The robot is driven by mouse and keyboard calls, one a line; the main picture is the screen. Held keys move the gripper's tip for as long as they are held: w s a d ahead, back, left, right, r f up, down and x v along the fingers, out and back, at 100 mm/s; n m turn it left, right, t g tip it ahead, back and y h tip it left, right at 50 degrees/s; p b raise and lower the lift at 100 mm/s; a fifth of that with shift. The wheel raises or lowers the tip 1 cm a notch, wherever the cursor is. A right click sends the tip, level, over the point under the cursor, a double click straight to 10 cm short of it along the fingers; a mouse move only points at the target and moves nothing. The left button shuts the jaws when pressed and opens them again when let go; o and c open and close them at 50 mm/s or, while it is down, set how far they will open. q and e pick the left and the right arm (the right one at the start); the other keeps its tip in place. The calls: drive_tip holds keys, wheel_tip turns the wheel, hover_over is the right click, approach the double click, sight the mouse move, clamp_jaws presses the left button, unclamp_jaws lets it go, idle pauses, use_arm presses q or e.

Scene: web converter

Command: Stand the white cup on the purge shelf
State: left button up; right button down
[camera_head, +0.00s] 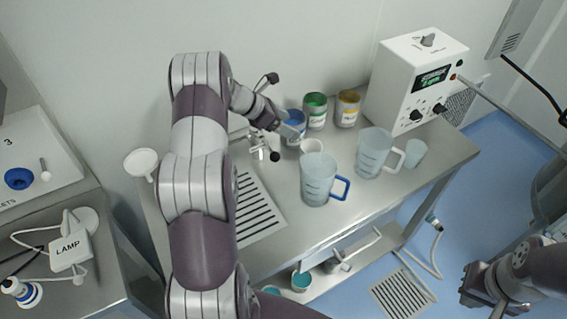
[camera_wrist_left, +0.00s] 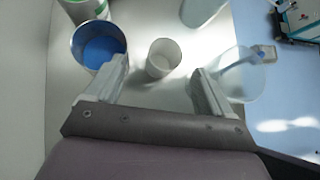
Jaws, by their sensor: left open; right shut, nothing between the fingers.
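The white cup (camera_head: 312,147) stands upright on the metal bench, partly hidden behind the jug with the blue handle (camera_head: 318,180). In the left wrist view the cup (camera_wrist_left: 164,58) shows between my two fingers, a little beyond their tips. My left gripper (camera_head: 281,142) is open, just left of the cup, and holds nothing. My right gripper (camera_head: 474,287) is shut and empty, over the floor at the lower right. A lower shelf (camera_head: 325,285) with teal cups shows under the bench; I cannot tell whether it is the purge shelf.
A blue tin (camera_head: 293,124), green tin (camera_head: 316,110) and yellow tin (camera_head: 347,107) stand behind the cup. A clear jug (camera_head: 373,152) and small beaker (camera_head: 414,153) stand to the right. A control box (camera_head: 404,85) is at the back right. A slotted grate (camera_head: 258,208) is at the left.

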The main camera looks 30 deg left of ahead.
sight(312, 147)
use_arm(q)
drive_tip(key=w+d+f+m+p, duration=0.1)
drive_tip(key=f, duration=0.1)
drive_tip(key=w+d+f+m+g+p, duration=0.1)
drive_tip(key=d+f+p, duration=0.1)
drive_tip(key=f, duration=0.1)
drive_tip(key=d+f+p, duration=0.2)
drive_tip(key=shift+w+d+f+m, duration=0.1)
drive_tip(key=shift+w+f+m, duration=0.2)
drive_tip(key=shift+w+m, duration=0.1)
drive_tip(key=p+x, duration=0.1)
drive_tip(key=x, duration=0.2)
drive_tip(key=shift+f, duration=0.1)
drive_tip(key=shift+w+f, duration=0.2)
drive_tip(key=shift+s, duration=0.1)
drive_tip(key=shift+c, duration=0.7)
drive_tip(key=c, duration=0.7)
drive_tip(key=shift+r, duration=0.15)
